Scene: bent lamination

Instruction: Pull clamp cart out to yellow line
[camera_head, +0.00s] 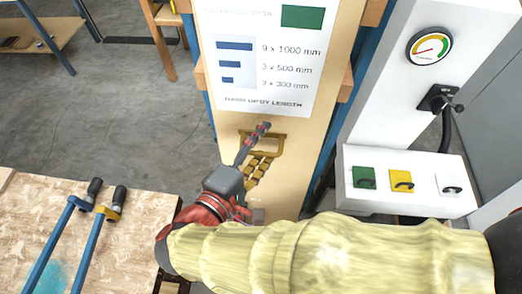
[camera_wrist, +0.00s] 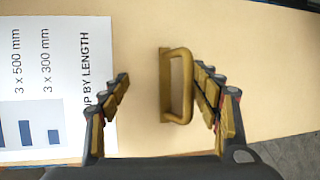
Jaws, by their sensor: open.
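The clamp cart's tall pale wooden end panel (camera_head: 300,150) stands in the middle of the head view, with a white sign (camera_head: 255,60) listing clamp lengths. A brass D-shaped handle (camera_head: 276,137) is fixed below the sign. My gripper (camera_head: 263,145) is open at the handle. In the wrist view, the handle (camera_wrist: 187,85) lies between the two spread fingers of my gripper (camera_wrist: 163,78), closer to the right finger. I cannot tell whether that finger touches it. No yellow floor line is visible.
A worn workbench (camera_head: 125,235) with two blue bar clamps (camera_head: 85,240) is at lower left. Close on the right is a white machine column with a gauge (camera_head: 429,48) and a box of green, yellow and white switches (camera_head: 400,180). Grey floor (camera_head: 130,110) is open at left.

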